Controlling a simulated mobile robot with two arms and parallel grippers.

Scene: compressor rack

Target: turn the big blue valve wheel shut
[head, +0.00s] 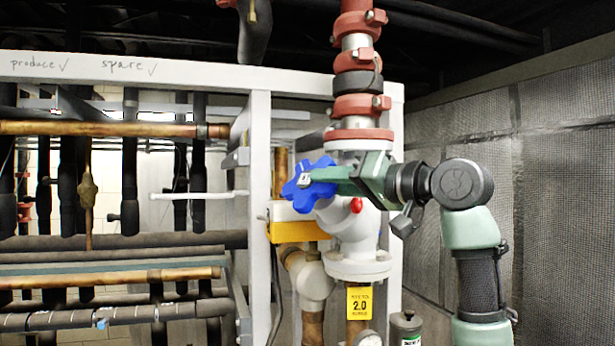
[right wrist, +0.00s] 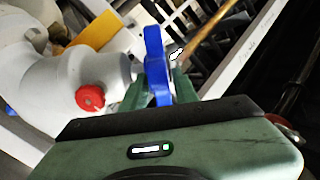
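The big blue valve wheel (head: 298,192) has a lobed rim and sits on the side of a white valve body (head: 352,228). In the right wrist view the wheel (right wrist: 157,62) shows nearly edge-on. My right gripper (head: 318,178) reaches in from the right at the wheel's rim. In the right wrist view its green fingers (right wrist: 162,92) lie on either side of the rim, with blue filling the gap between them. It looks shut on the wheel; part of the rim is hidden by the fingers. My left gripper is not in view.
A red knob (head: 356,205) sits on the valve body just below my gripper. A yellow box (head: 297,231) is under the wheel. A red-coupled pipe (head: 357,60) rises above. A white frame with copper and dark pipes fills the left; a mesh wall (head: 565,160) stands right.

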